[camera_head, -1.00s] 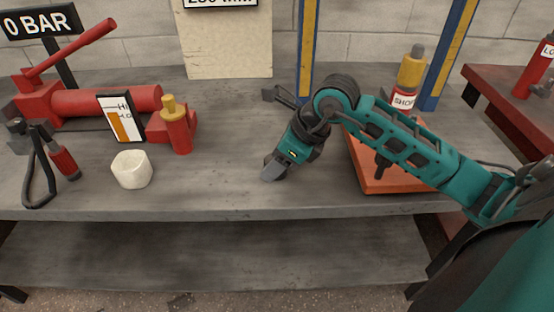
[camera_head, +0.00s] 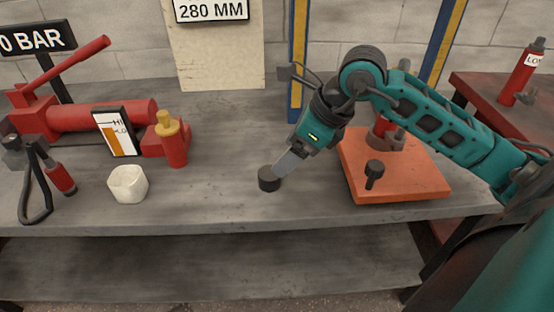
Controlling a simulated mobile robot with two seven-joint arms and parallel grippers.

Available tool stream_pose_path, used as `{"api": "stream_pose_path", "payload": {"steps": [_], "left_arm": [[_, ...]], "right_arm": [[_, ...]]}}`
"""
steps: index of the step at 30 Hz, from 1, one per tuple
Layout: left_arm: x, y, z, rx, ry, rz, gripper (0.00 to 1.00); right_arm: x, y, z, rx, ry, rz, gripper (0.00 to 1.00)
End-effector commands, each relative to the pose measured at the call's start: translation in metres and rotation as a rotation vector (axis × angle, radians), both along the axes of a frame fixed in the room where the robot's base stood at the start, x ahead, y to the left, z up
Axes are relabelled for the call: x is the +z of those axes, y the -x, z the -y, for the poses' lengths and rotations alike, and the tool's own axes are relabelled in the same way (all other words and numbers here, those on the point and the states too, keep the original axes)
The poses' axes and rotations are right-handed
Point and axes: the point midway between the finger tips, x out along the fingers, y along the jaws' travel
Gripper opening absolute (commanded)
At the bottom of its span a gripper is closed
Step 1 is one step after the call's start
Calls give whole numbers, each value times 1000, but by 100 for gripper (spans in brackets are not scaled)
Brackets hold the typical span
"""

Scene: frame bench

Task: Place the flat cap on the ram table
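A short dark cylinder, which looks like the flat cap (camera_head: 269,179), is at the fingertips of my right gripper (camera_head: 277,172). The gripper points down and left over the front of the grey bench. Its grey finger meets the cap's top edge and it appears shut on it; whether the cap also touches the bench is unclear. Another dark knobbed piece (camera_head: 374,169) is on the orange plate (camera_head: 400,190) to the right. I cannot tell which part is the ram table. My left gripper is not in view.
Blue-yellow posts (camera_head: 300,60) rise behind. The middle of the bench (camera_head: 225,150) is clear.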

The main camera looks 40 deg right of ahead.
Motion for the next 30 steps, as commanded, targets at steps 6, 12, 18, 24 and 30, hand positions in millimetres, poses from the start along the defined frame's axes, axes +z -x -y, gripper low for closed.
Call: {"api": "stream_pose_path", "payload": {"steps": [6,12,18,24,30], "left_arm": [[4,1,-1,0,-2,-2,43],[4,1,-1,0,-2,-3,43],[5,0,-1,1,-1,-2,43],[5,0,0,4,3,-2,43],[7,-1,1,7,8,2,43]], "right_arm": [[26,12,9,0,1,-2,77],[32,15,10,1,-1,-2,77],[32,15,10,1,-1,-2,77],[32,15,10,0,0,-1,77],[32,15,10,0,-1,-1,77]]}}
